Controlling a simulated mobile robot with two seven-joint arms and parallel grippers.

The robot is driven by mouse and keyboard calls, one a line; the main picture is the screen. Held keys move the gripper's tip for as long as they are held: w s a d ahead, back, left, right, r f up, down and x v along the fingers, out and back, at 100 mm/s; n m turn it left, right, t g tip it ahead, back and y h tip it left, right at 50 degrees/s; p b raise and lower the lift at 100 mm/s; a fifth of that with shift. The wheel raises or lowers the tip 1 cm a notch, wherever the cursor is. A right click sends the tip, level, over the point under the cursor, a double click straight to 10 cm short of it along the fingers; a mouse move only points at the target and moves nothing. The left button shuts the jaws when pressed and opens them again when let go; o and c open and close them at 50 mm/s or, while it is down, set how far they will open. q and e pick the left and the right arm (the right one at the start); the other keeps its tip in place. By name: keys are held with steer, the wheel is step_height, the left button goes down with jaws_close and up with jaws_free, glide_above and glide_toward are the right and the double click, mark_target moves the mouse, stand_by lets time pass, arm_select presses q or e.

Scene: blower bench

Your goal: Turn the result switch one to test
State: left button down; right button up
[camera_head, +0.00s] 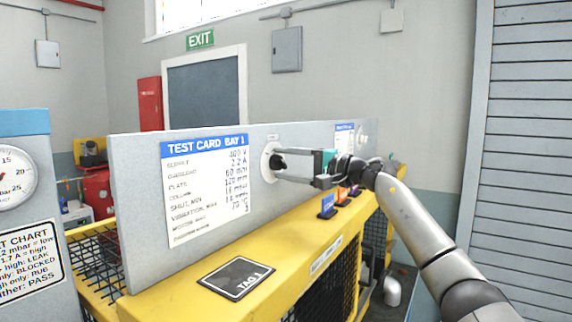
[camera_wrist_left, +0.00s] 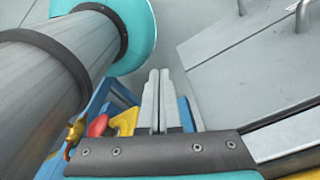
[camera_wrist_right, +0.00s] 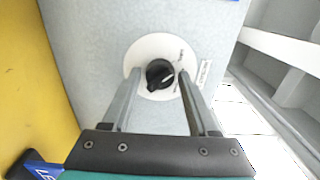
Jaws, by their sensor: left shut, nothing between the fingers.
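The result switch is a black knob (camera_head: 278,161) on a round white plate, set in the grey panel to the right of the TEST CARD BAY 1 card (camera_head: 205,185). My right gripper (camera_wrist_right: 159,76) is open, with one finger on each side of the knob; contact is not clear. My left gripper (camera_wrist_left: 158,100) is shut and empty, away from the panel; it does not show in the head view.
A yellow bench (camera_head: 285,255) runs below the panel, with a TAG 1 plate (camera_head: 237,278) and several small coloured tags on its top. A second blue-headed card (camera_head: 344,134) is farther along the panel. A gauge (camera_head: 12,178) stands at the left.

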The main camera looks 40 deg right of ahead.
jaws_close()
stand_by(0.5)
steer(key=m, duration=0.4)
steer(key=shift+b, duration=0.4)
steer(key=m, duration=0.4)
steer(key=shift+m, duration=0.3)
steer(key=shift+o, duration=1.5)
jaws_free()
steer(key=shift+s+d, duration=0.1)
